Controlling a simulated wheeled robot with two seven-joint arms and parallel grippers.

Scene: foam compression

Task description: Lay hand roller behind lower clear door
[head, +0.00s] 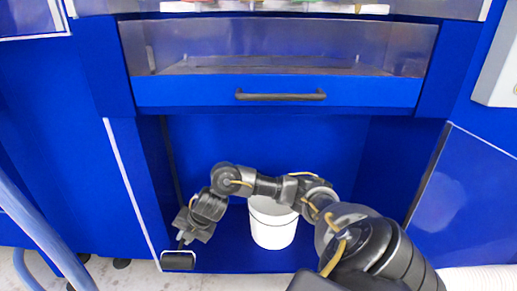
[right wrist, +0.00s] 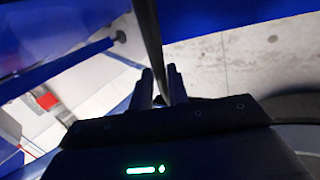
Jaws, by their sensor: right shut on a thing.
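My right arm reaches across the open lower bay to its left side. The right gripper (head: 183,238) is shut on the thin handle of the hand roller. The roller's dark cylinder (head: 178,260) hangs just below the gripper, at the front left edge of the bay. In the right wrist view the fingers (right wrist: 161,88) close around a dark rod (right wrist: 149,40). The roller end is not clear there. A clear panel (head: 285,50) above a blue front with a black handle (head: 280,96) spans the machine over the bay and looks closed. My left gripper is out of view.
A white bucket (head: 272,229) stands on the blue bay floor (head: 225,258), behind and below my right forearm. Blue side walls with pale edges (head: 130,190) flank the bay. Several items lie on the upper shelf (head: 275,7). Pale hoses (head: 40,230) run at the left.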

